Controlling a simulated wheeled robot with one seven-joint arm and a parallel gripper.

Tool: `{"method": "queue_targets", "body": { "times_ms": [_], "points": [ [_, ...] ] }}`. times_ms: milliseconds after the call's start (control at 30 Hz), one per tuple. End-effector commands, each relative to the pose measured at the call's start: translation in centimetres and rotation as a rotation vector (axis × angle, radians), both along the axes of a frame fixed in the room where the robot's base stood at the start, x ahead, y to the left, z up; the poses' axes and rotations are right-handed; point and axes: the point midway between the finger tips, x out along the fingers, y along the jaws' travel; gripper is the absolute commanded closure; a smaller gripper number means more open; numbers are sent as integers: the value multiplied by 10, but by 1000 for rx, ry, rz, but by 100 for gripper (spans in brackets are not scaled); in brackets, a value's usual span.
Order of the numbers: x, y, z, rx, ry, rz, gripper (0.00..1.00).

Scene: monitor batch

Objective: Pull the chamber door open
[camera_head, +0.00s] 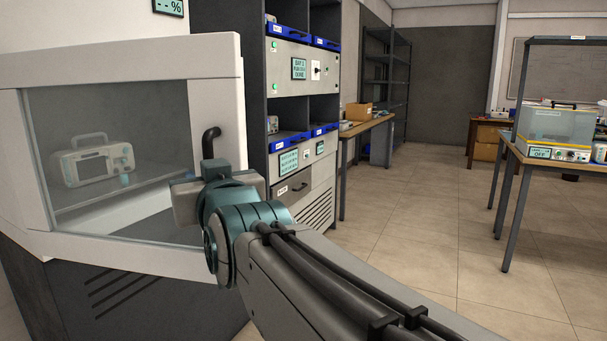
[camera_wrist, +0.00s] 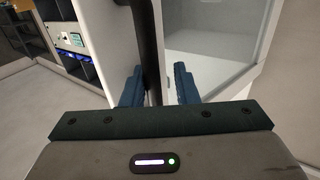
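The chamber door (camera_head: 120,72) is at the left in the head view, with a pale frame around a large glass pane. I see no clear gap at its edge. Its dark upright handle (camera_head: 210,142) is on the right side of the frame, and its lower part is hidden behind my gripper (camera_head: 192,192). In the wrist view the handle (camera_wrist: 150,45) runs down between the two blue fingers of my gripper (camera_wrist: 158,88). The fingers stand apart, with a gap visible between the handle and the right finger. A pale device with a carrying handle (camera_head: 95,165) shows behind the glass.
A rack with blue-edged shelves (camera_head: 300,85) and control panels stands just right of the chamber. A bench (camera_head: 360,127) is behind it. A table with a clear-sided box (camera_head: 555,128) is at the far right. The tiled floor (camera_head: 430,220) between is clear.

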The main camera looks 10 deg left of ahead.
Motion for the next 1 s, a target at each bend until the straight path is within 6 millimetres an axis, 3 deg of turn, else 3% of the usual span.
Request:
{"method": "queue_targets", "body": {
  "times_ms": [467,567,767,1000],
  "points": [
    [4,-3,-1,-3,5,-8,75],
    [4,-3,7,-2,4,-8,75],
    [1,-1,49,2,-4,-3,75],
    [4,-17,51,1,-1,1,75]
  ]
}}
